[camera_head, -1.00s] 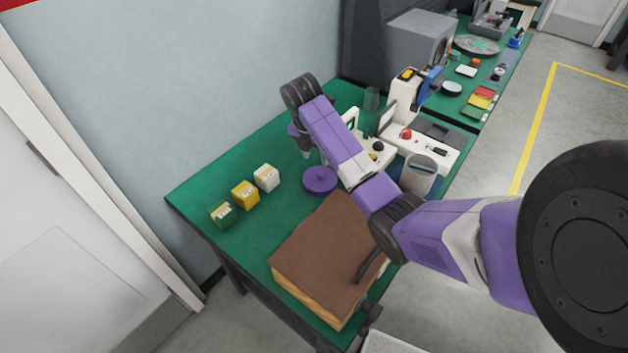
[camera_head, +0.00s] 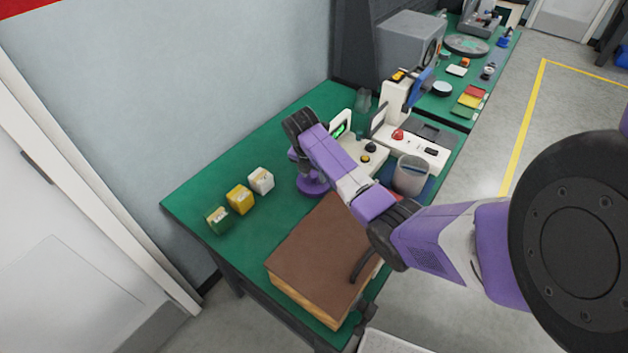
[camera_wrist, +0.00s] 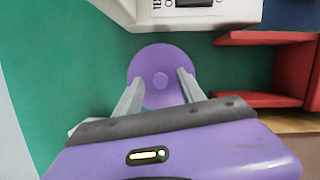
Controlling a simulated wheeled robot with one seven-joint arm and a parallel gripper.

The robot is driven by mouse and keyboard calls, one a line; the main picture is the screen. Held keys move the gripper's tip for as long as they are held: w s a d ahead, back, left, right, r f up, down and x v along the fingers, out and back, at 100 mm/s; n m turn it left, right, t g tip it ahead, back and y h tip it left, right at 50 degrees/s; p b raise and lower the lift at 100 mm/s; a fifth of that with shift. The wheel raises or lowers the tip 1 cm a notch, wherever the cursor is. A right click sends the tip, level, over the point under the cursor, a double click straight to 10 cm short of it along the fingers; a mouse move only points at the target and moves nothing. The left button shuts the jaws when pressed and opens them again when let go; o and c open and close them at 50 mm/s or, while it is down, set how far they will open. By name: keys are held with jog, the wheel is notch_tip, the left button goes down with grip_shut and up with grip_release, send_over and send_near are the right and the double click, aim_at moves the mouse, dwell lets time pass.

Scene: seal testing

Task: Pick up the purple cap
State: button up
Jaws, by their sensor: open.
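The purple cap (camera_wrist: 161,70) is a round disc with a small knob in its middle, lying on the green table. In the wrist view my gripper (camera_wrist: 159,85) is open, with its two grey fingers spread over the near part of the disc, one on each side of the knob. I cannot tell whether the fingers touch the cap.
A brown-topped box (camera_head: 318,250) stands right in front of the cap. Green, yellow (camera_head: 240,199) and white small boxes stand to the left. A white instrument (camera_head: 372,150) and a clear container (camera_head: 411,175) stand to the right. Green table lies bare between the small boxes and the cap.

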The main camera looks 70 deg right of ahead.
grip_shut()
jog(key=shift+r, duration=0.1)
